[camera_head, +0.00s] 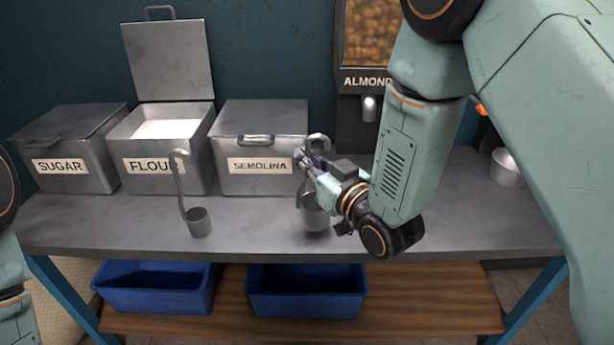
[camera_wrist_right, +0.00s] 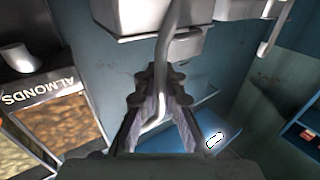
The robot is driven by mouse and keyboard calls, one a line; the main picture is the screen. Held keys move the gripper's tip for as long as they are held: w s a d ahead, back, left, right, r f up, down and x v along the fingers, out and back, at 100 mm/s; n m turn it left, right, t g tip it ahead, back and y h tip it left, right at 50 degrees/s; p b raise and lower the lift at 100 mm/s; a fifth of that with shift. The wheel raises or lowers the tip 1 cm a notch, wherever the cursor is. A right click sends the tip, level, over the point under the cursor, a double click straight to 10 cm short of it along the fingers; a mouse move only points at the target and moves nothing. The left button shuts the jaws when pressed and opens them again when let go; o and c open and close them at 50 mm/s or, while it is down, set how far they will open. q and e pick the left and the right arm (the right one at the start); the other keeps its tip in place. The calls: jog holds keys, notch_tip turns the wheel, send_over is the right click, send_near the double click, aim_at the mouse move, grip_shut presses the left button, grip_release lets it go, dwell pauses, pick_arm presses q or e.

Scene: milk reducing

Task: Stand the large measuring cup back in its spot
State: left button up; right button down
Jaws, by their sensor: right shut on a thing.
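The large measuring cup (camera_head: 316,218) is a grey metal cup with a long hooked handle. It hangs upright at or just above the table, in front of the semolina bin; I cannot tell whether its base touches. My right gripper (camera_head: 305,163) is shut on its handle. In the right wrist view the handle (camera_wrist_right: 172,45) runs down between the fingers of the gripper (camera_wrist_right: 160,85); the cup's bowl is not clear there. A smaller measuring cup (camera_head: 199,224) with a hooked handle stands upright on the table to the left. My left gripper is out of view.
Closed sugar (camera_head: 70,150) and semolina (camera_head: 262,150) bins flank the open flour bin (camera_head: 160,165). The almond dispenser (camera_head: 368,60) stands behind my right arm. A metal cup (camera_head: 507,168) is at far right. Blue bins (camera_head: 155,290) sit on the lower shelf. The table (camera_head: 265,235) is clear between the measuring cups.

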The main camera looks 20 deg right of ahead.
notch_tip(320, 180, down, 3)
jog(key=shift+s+r+b, duration=0.15)
jog(key=shift+r+b, duration=0.05)
jog(key=shift+b, duration=0.25)
jog(key=shift+f, duration=0.3)
jog(key=c, duration=1.5)
grip_release()
jog(key=shift+o, duration=0.2)
